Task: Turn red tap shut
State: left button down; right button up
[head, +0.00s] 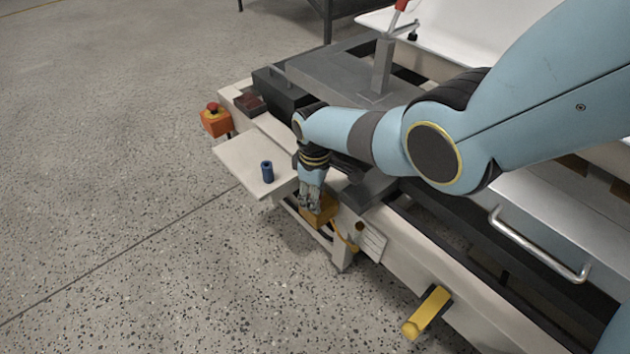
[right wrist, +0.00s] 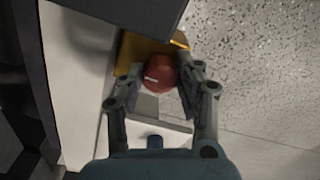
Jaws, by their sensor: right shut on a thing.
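The red tap (right wrist: 158,75) shows in the right wrist view as a round red knob with a short white mark on it. It sits in front of a yellow-orange block (right wrist: 135,52), which also shows in the head view (head: 327,213). My right gripper (head: 311,205) reaches down to this block at the frame's front edge. Its fingers stand on either side of the red knob and are shut on it. In the head view the gripper hides the knob. My left gripper is not in view.
A pale side shelf (head: 245,160) holds a small blue cylinder (head: 267,171). An orange box with a red button (head: 213,118) is at the frame's left corner. A yellow handle (head: 425,312) juts from the frame's front. Speckled floor to the left is clear.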

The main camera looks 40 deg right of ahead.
dwell(0.3)
jog(key=o, duration=1.1)
jog(key=shift+o, duration=0.2)
jog(key=shift+r, duration=0.1)
notch_tip(320, 180, up, 12)
dwell(0.4)
